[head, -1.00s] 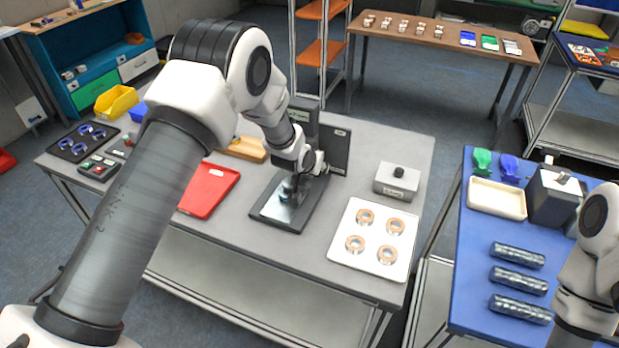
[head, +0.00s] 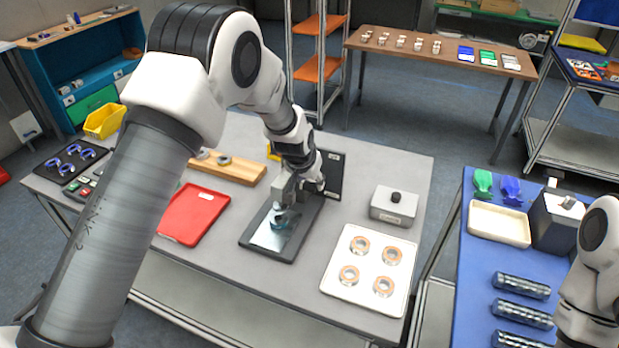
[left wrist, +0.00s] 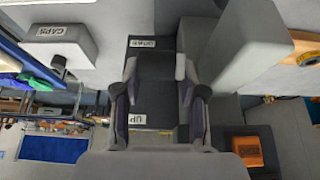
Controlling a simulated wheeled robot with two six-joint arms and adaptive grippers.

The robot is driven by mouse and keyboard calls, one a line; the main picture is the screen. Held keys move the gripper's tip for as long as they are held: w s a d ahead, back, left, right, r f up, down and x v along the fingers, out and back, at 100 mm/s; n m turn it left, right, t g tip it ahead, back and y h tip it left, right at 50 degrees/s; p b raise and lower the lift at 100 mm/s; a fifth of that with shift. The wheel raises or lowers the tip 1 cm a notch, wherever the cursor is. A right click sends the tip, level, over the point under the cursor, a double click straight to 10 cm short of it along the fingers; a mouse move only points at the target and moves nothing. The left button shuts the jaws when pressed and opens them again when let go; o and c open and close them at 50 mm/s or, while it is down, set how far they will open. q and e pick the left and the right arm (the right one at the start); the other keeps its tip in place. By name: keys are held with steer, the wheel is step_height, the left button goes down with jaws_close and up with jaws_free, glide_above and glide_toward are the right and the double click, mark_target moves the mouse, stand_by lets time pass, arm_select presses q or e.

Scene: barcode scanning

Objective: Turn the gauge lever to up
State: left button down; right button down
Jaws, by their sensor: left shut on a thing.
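The gauge stand has a dark base with a shiny plate (head: 270,236) and a black upright panel (head: 334,174) behind it.
A grey box with a black knob (head: 395,205) and a white tray of copper-coloured rings (head: 337,284) stand right of the gauge. A red tray (head: 194,215) and a wooden board (head: 240,171) are to its left. A blue table (head: 475,250) is farther right.

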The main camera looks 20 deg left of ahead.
arm_select(q)
steer(key=shift+f, duration=0.1)
steer(key=c, duration=0.8)
jaws_free()
steer(key=shift+d, duration=0.4)
steer(key=shift+a, duration=0.1)
arm_select(e)
steer(key=shift+d+f, duration=0.1)
steer(key=shift+d, duration=0.15)
arm_select(q)
steer(key=shift+a, duration=0.15)
arm_select(e)
steer(key=shift+a, duration=0.15)
arm_select(q)
steer(key=v, duration=1.2)
steer(key=shift+w, duration=0.1)
